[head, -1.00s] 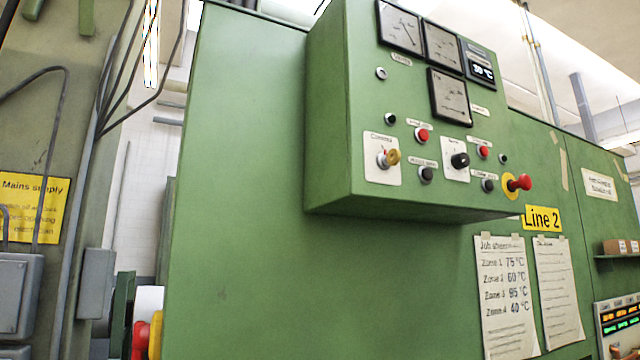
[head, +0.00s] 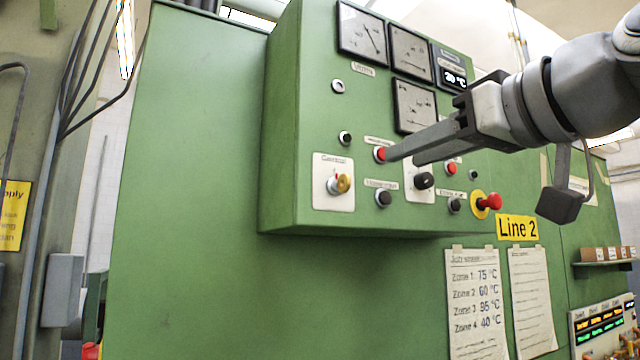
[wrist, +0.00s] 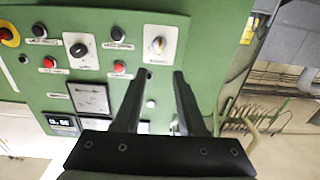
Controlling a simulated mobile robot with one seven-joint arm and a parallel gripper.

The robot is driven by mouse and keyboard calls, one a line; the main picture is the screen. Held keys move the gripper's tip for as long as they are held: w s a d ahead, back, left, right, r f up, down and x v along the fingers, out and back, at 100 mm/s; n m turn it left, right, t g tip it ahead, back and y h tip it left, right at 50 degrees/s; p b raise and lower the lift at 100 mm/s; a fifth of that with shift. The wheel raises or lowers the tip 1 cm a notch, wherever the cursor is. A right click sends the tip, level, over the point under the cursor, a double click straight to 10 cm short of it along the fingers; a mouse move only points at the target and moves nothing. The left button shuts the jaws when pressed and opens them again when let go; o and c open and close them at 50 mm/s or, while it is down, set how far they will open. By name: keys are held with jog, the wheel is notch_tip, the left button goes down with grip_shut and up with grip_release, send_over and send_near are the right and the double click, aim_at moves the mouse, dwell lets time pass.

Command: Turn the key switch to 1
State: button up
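The key switch (head: 340,184) has a brass-coloured key in a white plate at the lower left of the green control box. In the wrist view, which is turned over, the key switch (wrist: 157,45) is at the top, beyond my fingertips. Its exact position is too small to read. My gripper (head: 401,157) reaches in from the right in the head view, to the right of the key switch. Its two fingers are apart with nothing between them. In the wrist view my gripper (wrist: 159,73) also shows open, apart from the key.
A black rotary knob (head: 424,180) on another white plate, red buttons (head: 451,168) and a red emergency stop (head: 489,202) are right of the key switch. Gauges (head: 362,32) are above. The box juts out from the green cabinet (head: 200,160); the space below it is clear.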

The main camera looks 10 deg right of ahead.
aim_at(349, 179)
jog(key=p+x, duration=0.3)
jog(key=x, duration=1.1)
jog(key=shift+w+f, duration=0.1)
jog(key=shift+w, duration=0.05)
grip_shut()
